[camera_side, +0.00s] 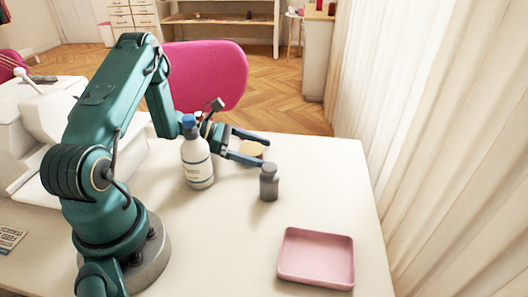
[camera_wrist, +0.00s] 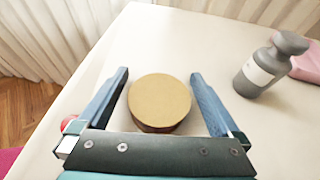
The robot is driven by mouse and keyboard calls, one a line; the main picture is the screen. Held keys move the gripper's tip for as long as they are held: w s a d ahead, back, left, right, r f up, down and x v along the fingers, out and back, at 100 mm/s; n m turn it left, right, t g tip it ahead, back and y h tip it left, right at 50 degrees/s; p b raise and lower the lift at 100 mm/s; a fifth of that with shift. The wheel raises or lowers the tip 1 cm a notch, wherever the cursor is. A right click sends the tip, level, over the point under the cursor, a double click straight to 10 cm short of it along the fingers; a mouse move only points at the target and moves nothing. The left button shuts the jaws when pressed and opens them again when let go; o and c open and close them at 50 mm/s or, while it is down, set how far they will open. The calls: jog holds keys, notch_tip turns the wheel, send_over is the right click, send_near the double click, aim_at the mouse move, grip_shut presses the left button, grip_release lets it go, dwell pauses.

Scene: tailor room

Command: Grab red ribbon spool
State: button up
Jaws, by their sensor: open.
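My gripper (camera_side: 265,152) is open low over the white table, and its fingers also show in the wrist view (camera_wrist: 160,73). Between the fingers is a round, flat-topped tan piece (camera_wrist: 160,100) with a darker brown side; it also shows in the side view (camera_side: 252,150). Gaps show between it and both fingers in the wrist view. I cannot tell whether this is the ribbon spool, as its top is tan, not red. A small red bit (camera_wrist: 68,124) shows beside the left finger's base, mostly hidden.
A white bottle with a blue cap (camera_side: 197,160) stands close to my wrist. A small grey bottle (camera_side: 269,184) stands near the fingers, also in the wrist view (camera_wrist: 262,70). A pink tray (camera_side: 316,258) lies at the table's front right. The table between bottle and tray is clear.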

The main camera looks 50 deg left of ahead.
jog(key=c, duration=1.3)
jog(key=shift+o, duration=0.2)
jog(key=shift+r, duration=0.15)
